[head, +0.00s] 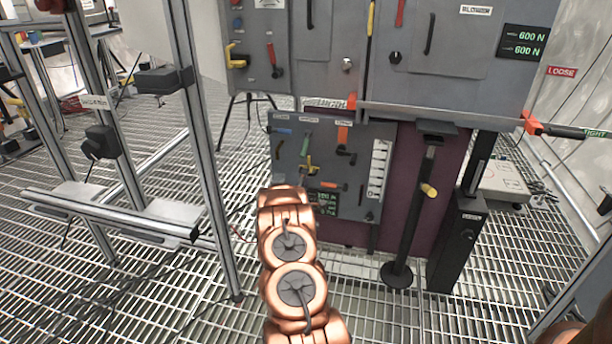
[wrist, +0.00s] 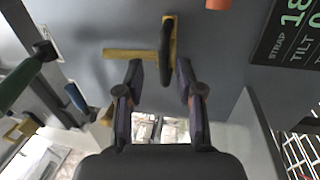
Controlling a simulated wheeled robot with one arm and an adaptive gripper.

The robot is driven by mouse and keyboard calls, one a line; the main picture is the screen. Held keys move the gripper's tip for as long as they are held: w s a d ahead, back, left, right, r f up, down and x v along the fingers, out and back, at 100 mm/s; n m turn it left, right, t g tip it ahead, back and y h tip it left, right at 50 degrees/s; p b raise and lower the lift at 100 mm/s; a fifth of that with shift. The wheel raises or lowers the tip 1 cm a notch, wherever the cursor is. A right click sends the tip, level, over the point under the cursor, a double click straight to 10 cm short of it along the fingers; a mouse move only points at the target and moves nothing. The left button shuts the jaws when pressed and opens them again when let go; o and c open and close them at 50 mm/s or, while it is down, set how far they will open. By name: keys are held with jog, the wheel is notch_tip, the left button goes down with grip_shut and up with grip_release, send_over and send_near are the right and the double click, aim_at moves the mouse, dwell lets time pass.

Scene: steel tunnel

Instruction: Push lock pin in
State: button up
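A small panel (head: 335,160) with several coloured handles is ahead of my arm in the head view. On it a yellow fitting (head: 311,169) shows just above my arm's end. In the wrist view a yellow bracket (wrist: 135,54) with an upright yellow-and-dark pin or lever (wrist: 168,50) stands on a grey face; I cannot tell for sure that this is the lock pin. In the head view my arm hides the gripper.
A green-text display (wrist: 290,32) is right of the fingers. Green (wrist: 24,80) and blue (wrist: 75,97) handles are to the left. A black post (head: 425,215) stands right of the panel, a metal frame (head: 200,150) left. The grated floor (head: 170,300) is largely open.

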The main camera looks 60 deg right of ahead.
jog(key=v, duration=0.9)
dwell(0.6)
